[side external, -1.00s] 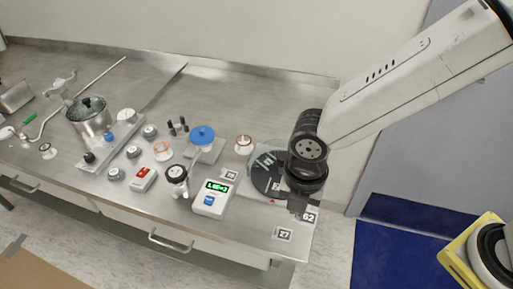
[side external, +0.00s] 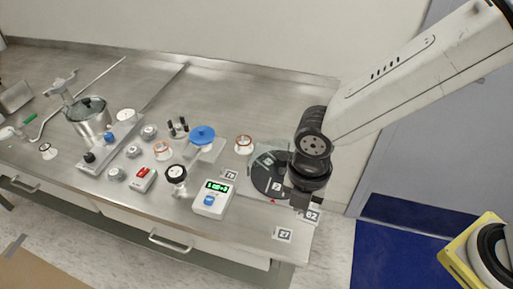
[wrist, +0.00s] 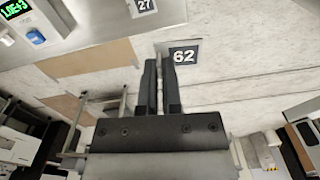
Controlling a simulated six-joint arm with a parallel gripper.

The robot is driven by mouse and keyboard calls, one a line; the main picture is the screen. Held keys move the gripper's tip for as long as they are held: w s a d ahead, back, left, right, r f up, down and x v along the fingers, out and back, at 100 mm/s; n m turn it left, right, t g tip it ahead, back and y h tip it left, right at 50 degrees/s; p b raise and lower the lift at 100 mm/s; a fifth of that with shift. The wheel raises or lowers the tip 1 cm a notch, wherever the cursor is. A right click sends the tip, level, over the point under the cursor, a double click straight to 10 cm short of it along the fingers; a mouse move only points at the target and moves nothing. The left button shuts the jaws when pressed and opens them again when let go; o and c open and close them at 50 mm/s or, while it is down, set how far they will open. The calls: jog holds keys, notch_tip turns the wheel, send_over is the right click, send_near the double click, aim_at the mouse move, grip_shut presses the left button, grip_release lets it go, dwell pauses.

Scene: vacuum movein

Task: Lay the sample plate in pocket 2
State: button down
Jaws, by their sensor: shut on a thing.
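My gripper (side external: 301,207) is at the right end of the steel bench, pointing down, in front and to the right of a dark round disc (side external: 264,187). The disc carries small white marks; one looks like a 2, but pocket edges are too small to make out. In the wrist view my gripper's two black fingers (wrist: 161,75) stand close together, shut on a thin thing taken to be the sample plate. The plate itself is barely visible between the fingers, and its tilt cannot be told.
A marker tag 62 (wrist: 184,55) lies just beyond the fingers. A tag 27 (side external: 284,235) lies at the bench's front corner. A white gauge with a green display (side external: 213,200) stands left of the disc. Clear glass-like material (side external: 262,158) shows around the disc's back edge.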

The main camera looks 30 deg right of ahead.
jog(key=w+d+m, duration=0.6)
jog(key=d+m, duration=0.6)
jog(key=m, duration=0.1)
jog(key=w+d+f+m, duration=0.1)
jog(key=w+d+m, duration=0.4)
jog(key=d+m, duration=0.7)
jog(key=shift+w+d+f+m, duration=0.2)
jog(key=shift+w+f+m, duration=0.1)
jog(key=shift+w+m, duration=0.1)
jog(key=shift+a, duration=0.1)
jog(key=s+a+r+m, duration=0.2)
jog(key=s+a+m, duration=0.4)
jog(key=m, duration=0.7)
jog(key=s+a+r+m, duration=0.2)
jog(key=s+a+m, duration=0.4)
jog(key=a+m, duration=0.4)
jog(key=shift+m, duration=2)
jog(key=shift+a+f, duration=0.1)
jog(key=shift+a, duration=0.05)
